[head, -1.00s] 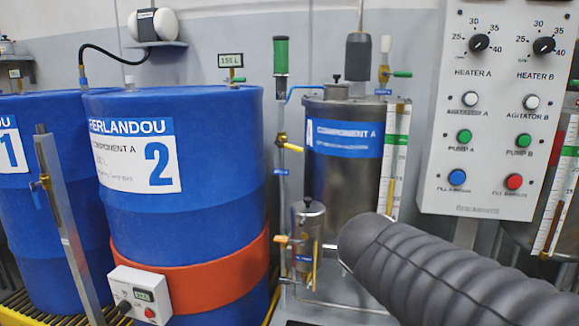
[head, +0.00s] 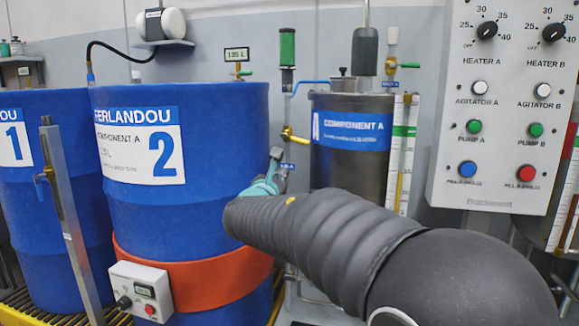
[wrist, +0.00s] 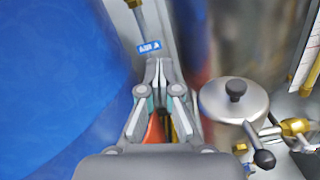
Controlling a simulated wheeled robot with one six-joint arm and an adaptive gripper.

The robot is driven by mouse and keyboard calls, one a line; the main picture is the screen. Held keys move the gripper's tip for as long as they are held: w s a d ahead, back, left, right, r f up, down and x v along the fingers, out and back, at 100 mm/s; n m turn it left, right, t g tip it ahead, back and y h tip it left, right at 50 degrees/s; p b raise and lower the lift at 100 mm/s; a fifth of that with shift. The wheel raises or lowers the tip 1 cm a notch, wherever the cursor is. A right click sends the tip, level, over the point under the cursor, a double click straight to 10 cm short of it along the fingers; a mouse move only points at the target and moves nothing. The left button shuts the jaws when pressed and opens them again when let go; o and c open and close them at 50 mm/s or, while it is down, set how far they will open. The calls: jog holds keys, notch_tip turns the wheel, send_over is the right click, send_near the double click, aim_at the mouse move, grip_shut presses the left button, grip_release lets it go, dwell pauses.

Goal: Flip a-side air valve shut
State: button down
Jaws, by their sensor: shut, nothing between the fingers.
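The air valve (head: 293,137) has a yellow handle and sits on a thin vertical pipe between blue drum 2 and the Component A tank. Its handle points right and slightly down, across the pipe. A small blue label (head: 288,166), reading AIR A in the wrist view (wrist: 149,47), is below it. My gripper (head: 276,158) is just below and left of the valve, apart from the handle as far as I can tell. In the wrist view my gripper (wrist: 161,66) is shut with nothing between its fingertips. Only a brass bit of the valve (wrist: 133,4) shows at the top edge there.
Blue drum 2 (head: 185,215) stands close on the left. The steel Component A tank (head: 345,165) is on the right. A lidded metal pot (wrist: 232,102) with brass fittings is right of my fingers in the wrist view. The control panel (head: 500,110) is further right.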

aim_at(296, 139)
jog(key=w+d+r+p, duration=0.1)
jog(key=w+d+r, duration=0.3)
jog(key=w, duration=0.5)
jog(key=shift+w+r, duration=0.1)
